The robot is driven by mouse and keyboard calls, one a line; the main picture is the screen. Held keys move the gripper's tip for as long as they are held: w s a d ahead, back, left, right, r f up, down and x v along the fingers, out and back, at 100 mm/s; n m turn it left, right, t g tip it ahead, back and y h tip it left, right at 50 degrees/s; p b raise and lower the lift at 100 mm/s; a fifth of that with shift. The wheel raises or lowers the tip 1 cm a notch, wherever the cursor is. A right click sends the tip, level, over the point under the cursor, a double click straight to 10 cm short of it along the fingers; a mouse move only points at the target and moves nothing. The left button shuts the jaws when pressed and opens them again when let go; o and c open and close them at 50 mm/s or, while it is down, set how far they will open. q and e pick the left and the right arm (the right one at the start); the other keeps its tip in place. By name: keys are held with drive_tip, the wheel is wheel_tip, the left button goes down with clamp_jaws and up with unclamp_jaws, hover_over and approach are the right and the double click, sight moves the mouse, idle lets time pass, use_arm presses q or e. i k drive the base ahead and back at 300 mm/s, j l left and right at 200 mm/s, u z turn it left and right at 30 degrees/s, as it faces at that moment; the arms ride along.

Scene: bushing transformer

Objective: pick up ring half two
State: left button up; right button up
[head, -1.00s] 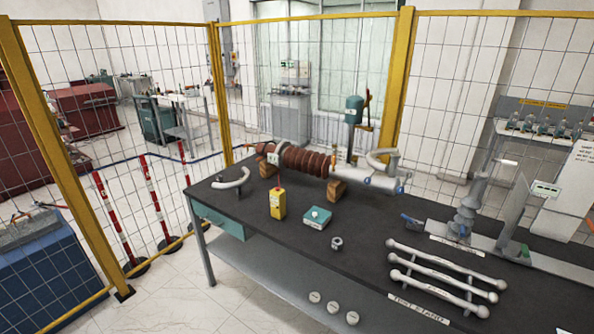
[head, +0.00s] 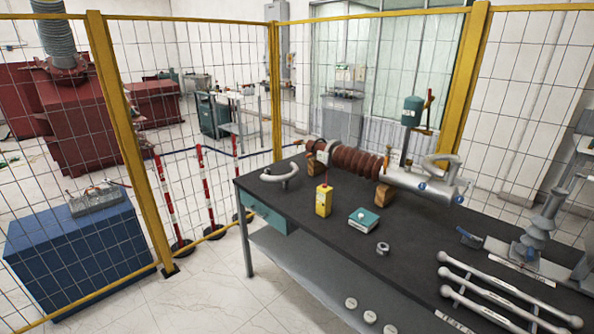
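A light grey curved half ring (head: 281,175) lies on the dark tabletop (head: 330,236) near its far left corner. Another grey curved half ring (head: 441,164) is at the right end of the brown ribbed bushing (head: 357,162), by its silver metal section (head: 418,184). I cannot tell which of the two is ring half two, as no label on them is readable. Neither of my grippers is in view.
A yellow box (head: 323,201), a teal box (head: 364,220) and a small metal nut-like part (head: 383,249) stand on the table. Grey rods (head: 497,297) lie at the right. Yellow-framed mesh fencing (head: 133,140) and red-white posts (head: 204,192) are beyond; floor at front left is clear.

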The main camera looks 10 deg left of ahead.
sight(291, 176)
drive_tip(key=i+j, duration=0.25)
drive_tip(key=i+j+z, duration=0.15)
drive_tip(key=j, duration=0.3)
drive_tip(key=i+j, duration=0.35)
drive_tip(key=i+j+z, duration=0.1)
drive_tip(key=i+j, duration=0.15)
drive_tip(key=j, duration=0.15)
drive_tip(key=i+j, duration=0.25)
drive_tip(key=j, duration=0.15)
drive_tip(key=i+j+z, duration=0.15)
drive_tip(key=j, duration=0.25)
drive_tip(key=i+j, duration=0.25)
drive_tip(key=j, duration=0.2)
drive_tip(key=i+j+z, duration=0.1)
drive_tip(key=i+j, duration=0.15)
drive_tip(key=j, duration=0.15)
